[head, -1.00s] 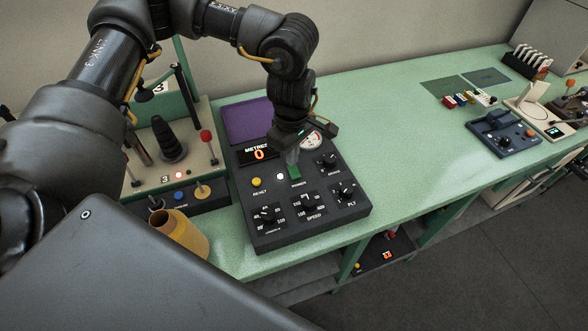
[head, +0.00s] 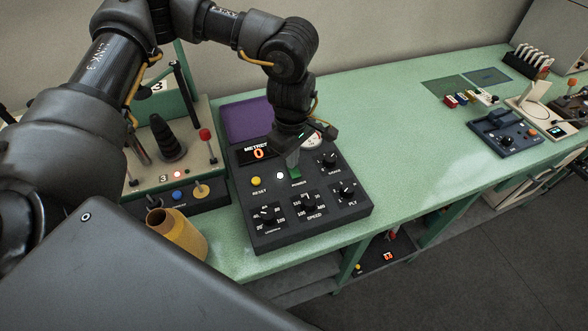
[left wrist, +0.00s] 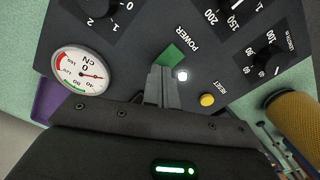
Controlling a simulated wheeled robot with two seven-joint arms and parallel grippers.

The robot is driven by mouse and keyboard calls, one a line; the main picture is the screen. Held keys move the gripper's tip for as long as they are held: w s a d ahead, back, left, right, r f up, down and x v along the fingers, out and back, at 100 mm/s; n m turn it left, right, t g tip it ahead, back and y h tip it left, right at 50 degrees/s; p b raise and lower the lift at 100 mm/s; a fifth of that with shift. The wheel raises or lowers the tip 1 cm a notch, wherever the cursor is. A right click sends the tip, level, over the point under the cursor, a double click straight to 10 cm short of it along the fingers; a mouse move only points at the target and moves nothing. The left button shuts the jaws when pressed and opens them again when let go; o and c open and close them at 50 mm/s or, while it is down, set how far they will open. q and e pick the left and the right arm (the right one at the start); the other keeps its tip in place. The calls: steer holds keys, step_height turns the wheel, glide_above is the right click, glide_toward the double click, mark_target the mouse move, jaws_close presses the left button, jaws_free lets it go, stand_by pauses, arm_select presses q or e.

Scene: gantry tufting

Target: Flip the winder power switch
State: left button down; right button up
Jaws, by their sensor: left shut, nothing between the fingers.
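The dark winder control panel (head: 247,222) lies on the green bench, with a display reading 0. Its green power switch (left wrist: 172,54) sits beside the POWER label in the left wrist view; a little of its green (head: 295,174) shows under my fingers in the head view. My left gripper (left wrist: 161,82) is shut and empty, pointing down, its fingertips right at the switch and covering part of it. I cannot tell whether they touch. A white lamp (head: 280,175) beside the switch is lit. My right gripper is not in view.
A yellow reset button (head: 255,182), several knobs and a round gauge (left wrist: 81,75) surround the switch. A yellow cone (head: 177,234) stands at the panel's left, near a joystick unit (head: 168,140). The bench right of the panel is clear up to a blue device (head: 505,133).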

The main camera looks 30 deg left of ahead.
arm_select(q)
steer(key=shift+f, duration=0.3)
steer(key=shift+r, duration=0.15)
steer(key=shift+r+p, duration=2.2)
steer(key=shift+r, duration=1.25)
steer(key=shift+f, duration=0.1)
